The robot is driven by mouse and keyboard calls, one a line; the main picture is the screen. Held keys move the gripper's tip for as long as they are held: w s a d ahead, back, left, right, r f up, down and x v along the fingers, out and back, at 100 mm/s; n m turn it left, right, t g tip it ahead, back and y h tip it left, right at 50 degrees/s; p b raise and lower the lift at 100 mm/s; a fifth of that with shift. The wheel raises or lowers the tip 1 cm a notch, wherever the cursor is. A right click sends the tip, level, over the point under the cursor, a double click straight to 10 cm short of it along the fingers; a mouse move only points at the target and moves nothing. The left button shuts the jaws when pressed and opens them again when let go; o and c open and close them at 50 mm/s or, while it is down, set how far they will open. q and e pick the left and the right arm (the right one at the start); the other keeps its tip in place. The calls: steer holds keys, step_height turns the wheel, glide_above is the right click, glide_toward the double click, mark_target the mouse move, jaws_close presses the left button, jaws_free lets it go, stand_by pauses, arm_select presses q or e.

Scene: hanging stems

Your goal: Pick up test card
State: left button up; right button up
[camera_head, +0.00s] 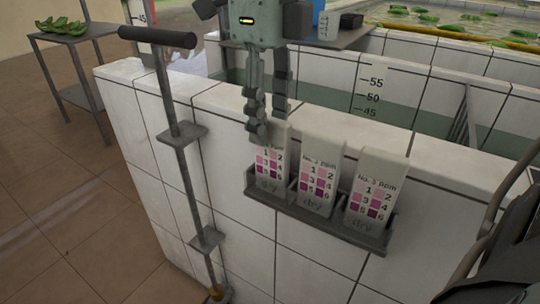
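Three white test cards with pink and purple squares stand in a grey rack (320,219) on the white tiled wall: a left card (270,172), a middle card (319,182) and a right card (373,194). Each is marked "dry" low down. My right gripper (268,130) points down at the top of the left card. One finger is in front of its upper left corner; the other goes down behind its top edge, its tip hidden. I cannot tell whether they press on the card. My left gripper is not in view.
A dark-handled pole (178,150) stands in brackets left of the rack. Behind the wall is a water basin with a depth scale (371,95). A side table (75,35) with green leaves stands at the far left. Floor at left is clear.

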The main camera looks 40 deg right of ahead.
mark_target(272, 151)
steer(key=f, duration=0.4)
steer(key=shift+s+f, duration=0.35)
steer(key=shift+s, duration=0.05)
steer(key=shift+w+f, duration=0.1)
steer(key=shift+f, duration=0.4)
jaws_close()
